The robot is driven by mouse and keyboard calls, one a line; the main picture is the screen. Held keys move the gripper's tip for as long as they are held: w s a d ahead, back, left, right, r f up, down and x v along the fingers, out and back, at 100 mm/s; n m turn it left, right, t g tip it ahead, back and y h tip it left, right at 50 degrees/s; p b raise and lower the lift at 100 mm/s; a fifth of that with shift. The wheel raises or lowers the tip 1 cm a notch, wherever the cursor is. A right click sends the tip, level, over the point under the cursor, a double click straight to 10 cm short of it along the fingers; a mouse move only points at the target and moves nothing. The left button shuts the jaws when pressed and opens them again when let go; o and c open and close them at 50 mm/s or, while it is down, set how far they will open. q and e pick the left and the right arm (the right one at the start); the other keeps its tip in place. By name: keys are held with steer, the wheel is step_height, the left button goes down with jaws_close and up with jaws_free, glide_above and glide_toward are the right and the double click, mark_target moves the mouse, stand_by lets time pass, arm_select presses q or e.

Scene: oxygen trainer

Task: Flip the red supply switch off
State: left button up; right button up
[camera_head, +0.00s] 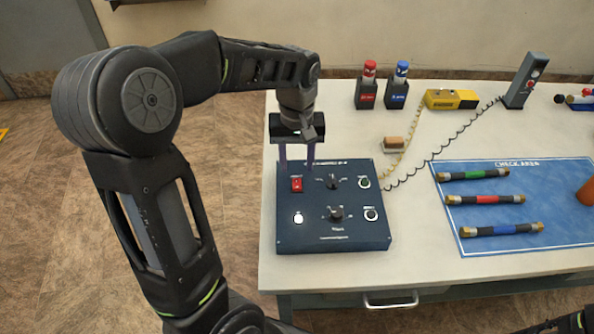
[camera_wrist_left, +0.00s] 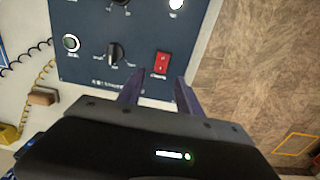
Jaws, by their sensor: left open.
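The red supply switch (camera_head: 297,184) sits at the upper left of the dark blue control box (camera_head: 300,236) on the table. My left gripper (camera_head: 297,168) is open above the far edge of the box, with its two purple fingers pointing down close to the switch. In the left wrist view the red switch (camera_wrist_left: 162,63) lies just beyond the fingertips of the left gripper (camera_wrist_left: 160,80), between them from side to side. The fingers look apart from the switch, but contact is hard to tell. My right gripper does not show clearly; only a dark part is at the lower right corner.
The box also carries black knobs (camera_head: 336,214), a white round light and connectors. A coiled cord (camera_head: 425,163) runs right to a grey handset (camera_head: 526,80). Red, green and blue tubes (camera_head: 485,199) lie on a blue check mat (camera_head: 555,180). A tan block (camera_head: 394,144) lies behind the box.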

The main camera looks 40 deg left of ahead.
mark_target(297, 180)
arm_select(q)
step_height(297, 180, down, 4)
steer(key=shift+f, duration=0.1)
jaws_close()
stand_by(0.5)
